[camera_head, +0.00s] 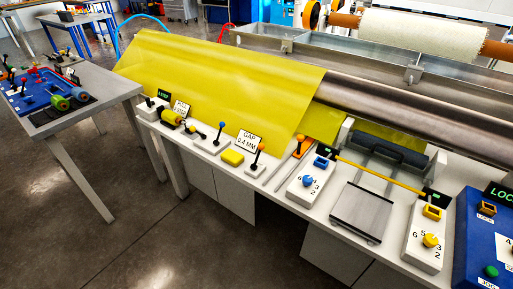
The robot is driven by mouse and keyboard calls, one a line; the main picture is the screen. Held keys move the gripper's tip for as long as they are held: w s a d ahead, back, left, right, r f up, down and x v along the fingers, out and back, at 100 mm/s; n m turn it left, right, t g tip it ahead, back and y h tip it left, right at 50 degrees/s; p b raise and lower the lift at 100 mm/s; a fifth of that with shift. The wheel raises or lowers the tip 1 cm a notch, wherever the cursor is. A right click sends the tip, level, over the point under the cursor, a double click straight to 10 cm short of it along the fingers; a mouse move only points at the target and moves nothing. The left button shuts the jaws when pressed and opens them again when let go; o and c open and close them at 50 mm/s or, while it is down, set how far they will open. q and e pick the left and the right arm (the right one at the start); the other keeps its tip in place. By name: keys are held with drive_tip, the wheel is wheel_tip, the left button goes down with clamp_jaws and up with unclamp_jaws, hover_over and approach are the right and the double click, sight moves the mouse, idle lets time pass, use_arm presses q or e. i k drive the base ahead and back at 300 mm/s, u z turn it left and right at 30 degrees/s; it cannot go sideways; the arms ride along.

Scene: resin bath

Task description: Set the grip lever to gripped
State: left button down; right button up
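Several small levers stand on the pale bench in front of the yellow sheet (215,75). One is a blue-knobbed lever (221,126) on a white base. Another is an orange-knobbed lever (260,148), upright beside the "GAP 0.4 MM" sign (249,139). An orange-tipped handle (300,139) lies further right, and a black-knobbed lever (149,101) stands at the left end. No readable label tells me which is the grip lever or its setting. Neither of my grippers is in view.
Two white dial boxes, one with a blue knob (308,181) and one with a yellow knob (430,240), flank a grey plate (361,212). A blue control box (475,245) stands at the right.

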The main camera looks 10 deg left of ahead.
sight(261, 146)
drive_tip(key=k, duration=1.25)
drive_tip(key=u, duration=0.75)
drive_tip(key=i, duration=1.85)
drive_tip(key=z, duration=1.15)
drive_tip(key=i, duration=0.35)
drive_tip(key=z, duration=0.25)
